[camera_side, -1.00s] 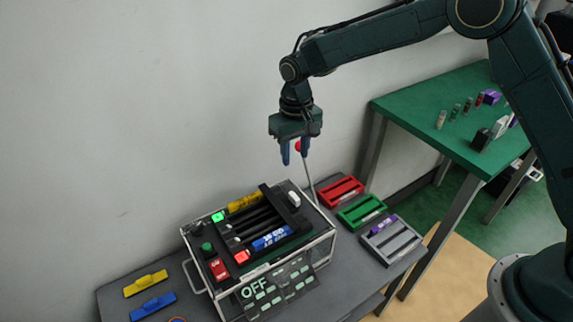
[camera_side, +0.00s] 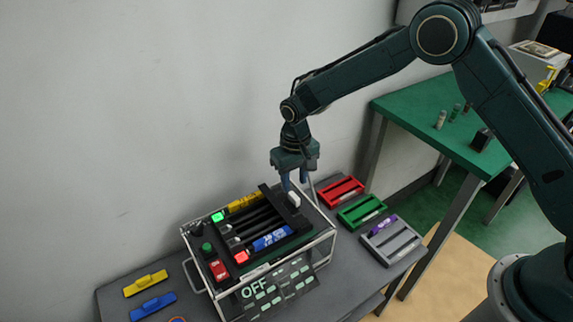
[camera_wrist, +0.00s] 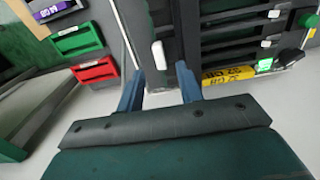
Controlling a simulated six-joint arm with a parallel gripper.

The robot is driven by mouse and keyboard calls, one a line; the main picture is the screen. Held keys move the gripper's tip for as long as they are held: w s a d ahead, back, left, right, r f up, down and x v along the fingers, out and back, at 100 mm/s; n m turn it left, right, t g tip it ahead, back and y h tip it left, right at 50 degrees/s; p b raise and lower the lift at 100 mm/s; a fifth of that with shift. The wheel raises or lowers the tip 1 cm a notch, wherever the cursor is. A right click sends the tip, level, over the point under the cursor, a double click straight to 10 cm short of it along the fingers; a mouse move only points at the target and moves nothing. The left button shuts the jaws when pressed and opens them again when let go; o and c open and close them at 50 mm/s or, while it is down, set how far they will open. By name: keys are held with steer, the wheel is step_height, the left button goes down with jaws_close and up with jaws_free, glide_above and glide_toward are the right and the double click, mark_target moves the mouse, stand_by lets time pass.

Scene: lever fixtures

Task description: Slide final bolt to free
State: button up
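The fixture (camera_side: 322,243) is a clear-sided box with a black slotted panel on top and an "OFF" display on its front. A small white handle (camera_side: 294,199), possibly the bolt, stands at the panel's right end. It also shows in the wrist view (camera_wrist: 158,54), ahead of and between my fingers. My gripper (camera_side: 296,181) is open and empty, pointing down just above the white handle. In the wrist view my gripper's (camera_wrist: 160,88) two blue fingers are apart, with nothing between the tips. I cannot tell whether a finger touches the handle.
A yellow cell (camera_side: 244,202) and a blue cell (camera_side: 272,238) lie in the panel's slots. A thin metal rod (camera_side: 313,188) stands close to my gripper's right. Red (camera_side: 340,191), green (camera_side: 361,210) and grey (camera_side: 391,242) trays lie to the right.

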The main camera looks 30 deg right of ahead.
mark_target(294, 196)
steer(key=shift+f, duration=2.45)
jaws_close()
